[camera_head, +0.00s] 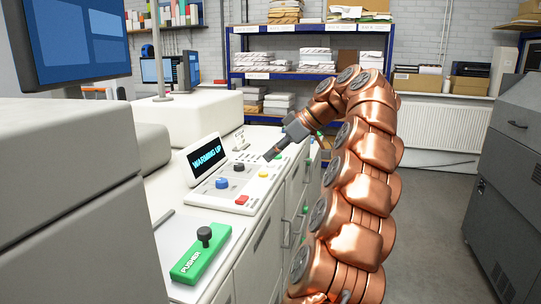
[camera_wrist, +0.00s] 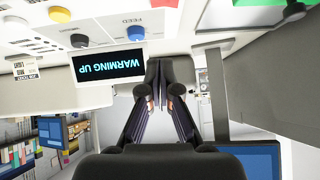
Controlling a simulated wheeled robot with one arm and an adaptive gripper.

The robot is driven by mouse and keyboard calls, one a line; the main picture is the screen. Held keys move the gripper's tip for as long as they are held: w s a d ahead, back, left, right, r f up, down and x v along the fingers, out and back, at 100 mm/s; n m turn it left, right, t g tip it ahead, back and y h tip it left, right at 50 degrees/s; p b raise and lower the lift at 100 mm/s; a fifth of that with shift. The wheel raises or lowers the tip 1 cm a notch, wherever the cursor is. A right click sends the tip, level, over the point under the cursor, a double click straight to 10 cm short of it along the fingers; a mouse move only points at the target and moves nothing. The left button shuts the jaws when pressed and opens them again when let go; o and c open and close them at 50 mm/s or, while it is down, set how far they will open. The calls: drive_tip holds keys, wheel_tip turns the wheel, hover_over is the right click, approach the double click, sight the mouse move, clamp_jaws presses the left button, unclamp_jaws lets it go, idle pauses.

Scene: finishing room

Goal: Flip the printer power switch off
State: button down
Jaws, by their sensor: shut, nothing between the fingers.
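The printer's white control panel (camera_head: 232,193) carries a tilted display (camera_head: 206,159) reading "WARMING UP", a blue knob (camera_head: 222,182), a black knob (camera_head: 239,168) and a red button (camera_head: 242,199). In the wrist view the display (camera_wrist: 108,63) appears upside down. My gripper (camera_head: 269,156) is shut and empty, its tip above the far right part of the panel. Its dark fingers (camera_wrist: 165,68) also show in the wrist view. I cannot tell which part is the power switch.
A green block marked "PUSHER" (camera_head: 201,255) with a black knob lies on the near counter. A monitor (camera_head: 77,42) stands at the upper left. Blue shelves (camera_head: 309,69) with paper stacks line the back. A grey machine (camera_head: 507,175) stands right; floor (camera_head: 432,215) between is clear.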

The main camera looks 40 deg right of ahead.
drive_tip(key=s+a+p, duration=0.1)
drive_tip(key=p, duration=0.5)
idle(0.5)
drive_tip(key=shift+w+a, duration=0.1)
drive_tip(key=p, duration=0.5)
hover_over(242, 199)
drive_tip(key=s, duration=0.1)
drive_tip(key=f, duration=0.7)
drive_tip(key=shift+d+f, duration=0.35)
drive_tip(key=shift+f, duration=0.05)
drive_tip(key=shift+s+f+p, duration=0.1)
drive_tip(key=shift+f+p, duration=0.4)
drive_tip(key=shift+f, duration=1.05)
